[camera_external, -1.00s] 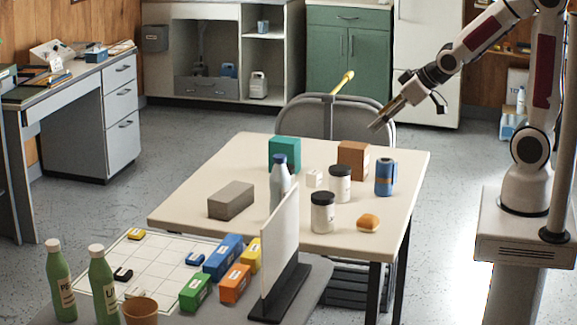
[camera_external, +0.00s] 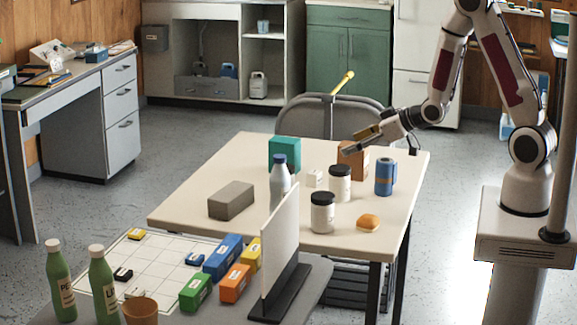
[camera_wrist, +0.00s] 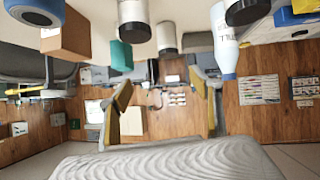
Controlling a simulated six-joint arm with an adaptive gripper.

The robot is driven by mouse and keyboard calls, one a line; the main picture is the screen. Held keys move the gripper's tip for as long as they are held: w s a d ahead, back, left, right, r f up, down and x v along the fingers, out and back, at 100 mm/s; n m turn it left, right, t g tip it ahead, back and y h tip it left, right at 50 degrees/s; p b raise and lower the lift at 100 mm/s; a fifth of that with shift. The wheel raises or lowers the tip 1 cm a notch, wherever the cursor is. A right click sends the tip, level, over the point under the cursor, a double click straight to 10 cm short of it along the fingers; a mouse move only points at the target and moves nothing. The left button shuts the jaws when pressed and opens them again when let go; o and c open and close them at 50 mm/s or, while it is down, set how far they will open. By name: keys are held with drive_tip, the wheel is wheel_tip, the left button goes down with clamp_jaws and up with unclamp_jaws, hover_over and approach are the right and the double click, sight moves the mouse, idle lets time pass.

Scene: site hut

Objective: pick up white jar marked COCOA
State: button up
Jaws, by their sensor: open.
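Two white jars with black lids stand upright on the cream table: a rear jar (camera_external: 340,187) and a front jar (camera_external: 323,217). Their label words are too small to read, so I cannot tell which is marked COCOA. My gripper (camera_external: 355,141) is open and empty, above the table's far part, behind and higher than both jars, beside the brown box. In the tilted wrist view, my gripper fingers (camera_wrist: 160,95) are apart with nothing held between them. A white jar (camera_wrist: 133,11) with a dark lid shows at the top, beyond the fingers.
A grey block (camera_external: 231,201) lies left. A white upright panel (camera_external: 281,245) stands in front.

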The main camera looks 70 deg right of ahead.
sight(343, 168)
drive_tip(key=s+d+f+m+t, duration=0.1)
drive_tip(key=d+f+t, duration=0.1)
drive_tip(key=f, duration=0.6)
drive_tip(key=shift+s+d+t+h, duration=0.25)
drive_tip(key=shift+d+t+h, duration=0.15)
drive_tip(key=shift+d, duration=0.45)
drive_tip(key=shift+w+f, duration=0.1)
drive_tip(key=shift+x, duration=1)
drive_tip(key=shift+w, duration=0.2)
drive_tip(key=shift+d+f, duration=0.1)
drive_tip(key=shift+f+x, duration=0.2)
drive_tip(key=shift+x, duration=2.4)
drive_tip(key=shift+s+d, duration=0.1)
drive_tip(key=shift+d, duration=0.05)
clamp_jaws()
